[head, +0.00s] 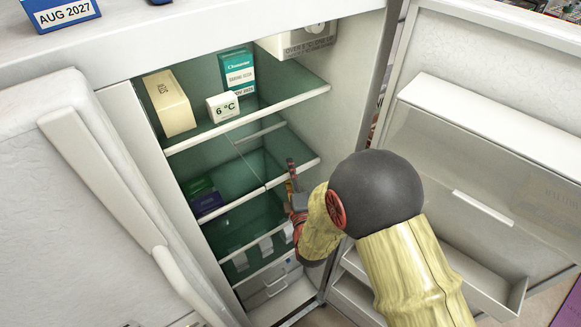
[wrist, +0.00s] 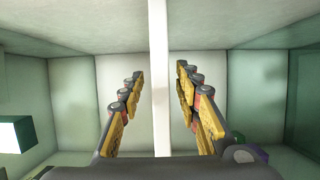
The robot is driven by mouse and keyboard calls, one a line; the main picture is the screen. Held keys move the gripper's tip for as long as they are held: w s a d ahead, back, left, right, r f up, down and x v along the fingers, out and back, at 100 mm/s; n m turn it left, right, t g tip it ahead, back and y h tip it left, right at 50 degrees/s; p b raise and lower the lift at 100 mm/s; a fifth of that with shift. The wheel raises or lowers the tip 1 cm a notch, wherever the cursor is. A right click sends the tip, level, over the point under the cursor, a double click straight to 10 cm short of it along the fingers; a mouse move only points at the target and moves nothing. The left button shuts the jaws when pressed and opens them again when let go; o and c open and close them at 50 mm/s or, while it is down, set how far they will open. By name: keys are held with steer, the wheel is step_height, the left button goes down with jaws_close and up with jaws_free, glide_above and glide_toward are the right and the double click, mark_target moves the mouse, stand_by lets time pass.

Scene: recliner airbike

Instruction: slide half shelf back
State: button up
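The half shelf (head: 305,167) is the right part of the split second level in the open fridge, with a white front edge. The left half (head: 225,208) sits beside it, and their front edges nearly line up. My gripper (head: 291,177) is at the right half's front edge in the head view, partly hidden by my arm. In the wrist view my gripper (wrist: 160,70) is open, with one finger on each side of a white bar (wrist: 160,110), which looks like the shelf edge. Gaps show between the bar and both fingers.
The upper shelf (head: 255,118) holds a cream box (head: 169,103), a green carton (head: 237,72) and a 6 °C display (head: 222,107). Small dark boxes (head: 205,199) stand lower left. The open fridge door (head: 500,130) is right of my arm.

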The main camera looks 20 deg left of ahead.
steer(key=shift+x, duration=0.8)
steer(key=shift+s, duration=0.1)
steer(key=c, duration=0.3)
steer(key=shift+f, duration=0.1)
jaws_close()
